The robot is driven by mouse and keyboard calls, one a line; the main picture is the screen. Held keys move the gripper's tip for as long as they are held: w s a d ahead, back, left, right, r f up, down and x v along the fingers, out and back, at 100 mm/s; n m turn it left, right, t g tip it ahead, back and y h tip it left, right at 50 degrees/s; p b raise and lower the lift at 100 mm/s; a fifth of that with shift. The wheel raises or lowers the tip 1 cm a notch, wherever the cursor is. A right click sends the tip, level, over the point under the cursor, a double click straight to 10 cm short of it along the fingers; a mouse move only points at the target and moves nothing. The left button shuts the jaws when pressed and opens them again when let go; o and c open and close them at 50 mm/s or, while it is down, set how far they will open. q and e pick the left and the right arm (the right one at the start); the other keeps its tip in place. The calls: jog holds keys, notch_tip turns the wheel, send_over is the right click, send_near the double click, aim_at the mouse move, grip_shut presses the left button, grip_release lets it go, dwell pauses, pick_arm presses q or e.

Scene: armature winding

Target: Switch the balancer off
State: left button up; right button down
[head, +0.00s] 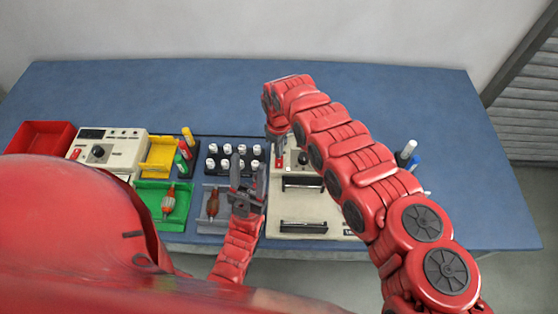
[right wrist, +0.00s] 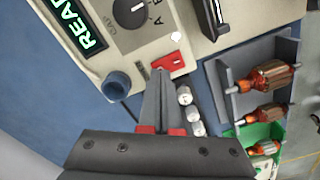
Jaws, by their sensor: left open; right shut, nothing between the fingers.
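The balancer, a cream machine (head: 318,210) with dark cradles, stands right of the middle of the bench in the head view. Its panel (right wrist: 150,45) fills the top of the right wrist view, with a lit green display (right wrist: 80,25), a black dial (right wrist: 131,10) and a red switch (right wrist: 168,63). My right gripper (right wrist: 160,75) is shut and empty, its fingertips right at the red switch; I cannot tell whether they touch it. In the head view my right arm mostly hides that gripper. My left gripper (head: 249,175) is open and empty, left of the balancer.
A second cream device (head: 110,150) with a dial stands at left by a red bin (head: 40,137). Yellow (head: 160,155) and green (head: 150,193) trays, a grey tray (head: 210,222) with an armature and a dark rack of white pieces (head: 232,158) lie between. The bench's back is clear.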

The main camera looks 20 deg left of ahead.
jog(key=shift+f+b, duration=0.65)
jog(key=shift+f, duration=0.1)
jog(key=shift+r, duration=0.2)
jog(key=shift+r+p, duration=2.4)
jog(key=shift+r, duration=1)
